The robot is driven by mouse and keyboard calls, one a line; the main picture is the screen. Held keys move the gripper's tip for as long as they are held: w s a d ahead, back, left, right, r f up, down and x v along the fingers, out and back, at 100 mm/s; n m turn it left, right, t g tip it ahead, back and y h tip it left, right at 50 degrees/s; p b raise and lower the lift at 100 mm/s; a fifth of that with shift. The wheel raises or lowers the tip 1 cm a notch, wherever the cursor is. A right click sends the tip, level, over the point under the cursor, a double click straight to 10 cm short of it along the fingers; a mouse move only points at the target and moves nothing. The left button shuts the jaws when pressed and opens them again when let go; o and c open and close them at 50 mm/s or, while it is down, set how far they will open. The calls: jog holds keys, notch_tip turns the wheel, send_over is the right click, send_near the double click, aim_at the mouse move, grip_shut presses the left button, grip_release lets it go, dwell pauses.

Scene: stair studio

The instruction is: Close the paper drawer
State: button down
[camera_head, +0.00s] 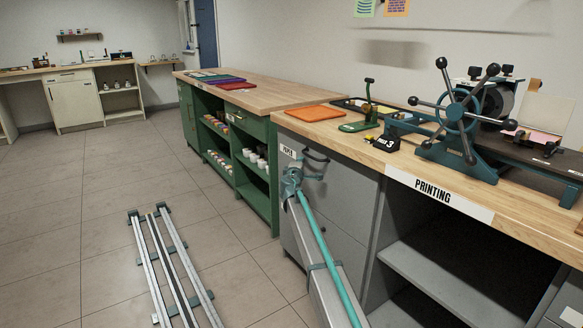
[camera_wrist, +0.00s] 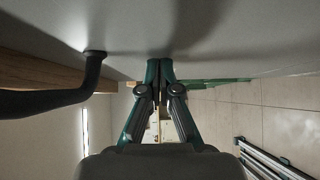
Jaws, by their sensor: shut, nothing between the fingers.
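The paper drawer (camera_head: 343,176) is the top grey front at the left end of the printing bench. It carries a small white PAPER label and a dark bar handle (camera_head: 316,156). My gripper (camera_head: 291,180) is at the left part of this front, below the label, and partly hides it. In the wrist view my gripper's fingers (camera_wrist: 159,64) are together and empty, tips at or very near the grey front (camera_wrist: 225,35); I cannot tell whether they touch. The dark handle (camera_wrist: 60,100) is left of them, apart. I cannot make out any gap around the drawer.
The wooden benchtop (camera_head: 345,130) overhangs above the drawer, with an orange mat and a printing press (camera_head: 460,125) on it. Open grey shelves (camera_head: 450,285) lie to the right. A green cabinet (camera_head: 258,150) stands behind. Floor on the left is clear beside my rail.

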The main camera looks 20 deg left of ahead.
jog(key=shift+w+d+r, duration=0.1)
jog(key=shift+w, duration=0.2)
jog(key=shift+w+d, duration=0.1)
